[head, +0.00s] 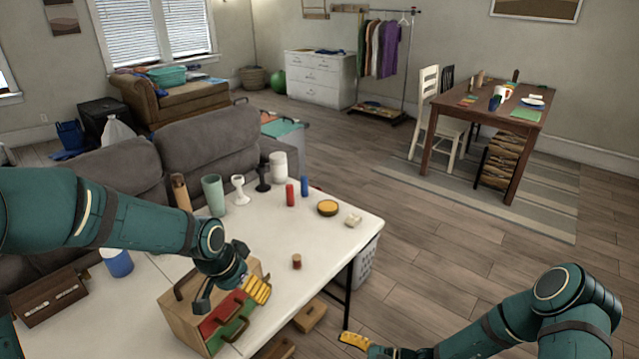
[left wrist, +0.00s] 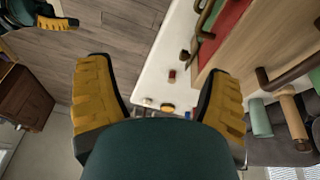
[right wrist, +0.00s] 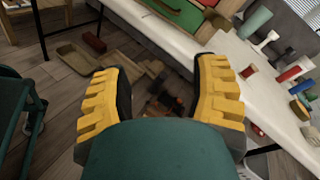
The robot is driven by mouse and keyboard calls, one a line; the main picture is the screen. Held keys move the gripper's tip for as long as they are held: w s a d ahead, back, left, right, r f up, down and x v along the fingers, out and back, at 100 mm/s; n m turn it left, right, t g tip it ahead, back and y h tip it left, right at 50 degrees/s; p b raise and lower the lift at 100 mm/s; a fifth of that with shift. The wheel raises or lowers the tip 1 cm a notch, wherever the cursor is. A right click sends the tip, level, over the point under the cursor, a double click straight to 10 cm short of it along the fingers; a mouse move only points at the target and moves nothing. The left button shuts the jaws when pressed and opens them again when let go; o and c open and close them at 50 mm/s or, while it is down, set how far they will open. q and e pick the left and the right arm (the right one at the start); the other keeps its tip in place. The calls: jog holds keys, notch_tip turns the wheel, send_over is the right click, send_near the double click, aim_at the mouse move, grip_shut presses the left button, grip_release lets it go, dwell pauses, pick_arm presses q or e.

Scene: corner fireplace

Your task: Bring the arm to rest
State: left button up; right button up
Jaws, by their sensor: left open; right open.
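My left arm (head: 130,220) reaches in from the left over the white table. My left gripper (head: 256,290) is just above or beside the wooden drawer box with red and green fronts (head: 180,318); I cannot tell if they touch. In the left wrist view the yellow-padded fingers of the left gripper (left wrist: 160,100) stand wide apart with nothing between them. My right arm (head: 540,315) is at the lower right, off the table's edge. My right gripper (right wrist: 160,95) is open and empty in the right wrist view, above the floor beside the table.
The white table (head: 330,240) carries a green cup (head: 214,195), a red cylinder (head: 290,195), a yellow-topped round tin (head: 327,208) and a small brown spool (head: 296,261). A grey sofa (head: 205,150) stands behind. Wooden trays lie beneath the table.

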jog(key=s+a+f+n+g+h, duration=0.2)
jog(key=s+n+g+h, duration=0.1)
jog(key=s+g, duration=0.3)
pick_arm(q)
jog(key=s+d+f+n, duration=0.2)
jog(key=s+f+n, duration=0.1)
jog(key=s+f, duration=0.5)
jog(key=s+d+f+n+g+h, duration=0.1)
jog(key=s+d+f+n, duration=0.2)
jog(key=s+f, duration=0.4)
jog(key=shift+s+d+f+n, duration=0.2)
jog(key=shift+s+f+n, duration=0.3)
jog(key=shift+f, duration=2.6)
pick_arm(e)
jog(key=s+d+n+t+h, duration=0.3)
jog(key=s+d+n+h, duration=0.2)
jog(key=n+h, duration=0.3)
jog(key=shift+d+n+t+h, duration=0.3)
jog(key=shift+d+n+h, duration=0.1)
jog(key=shift+d+n, duration=0.15)
pick_arm(q)
jog(key=shift+w, duration=0.15)
pick_arm(e)
jog(key=shift+a+f, duration=0.1)
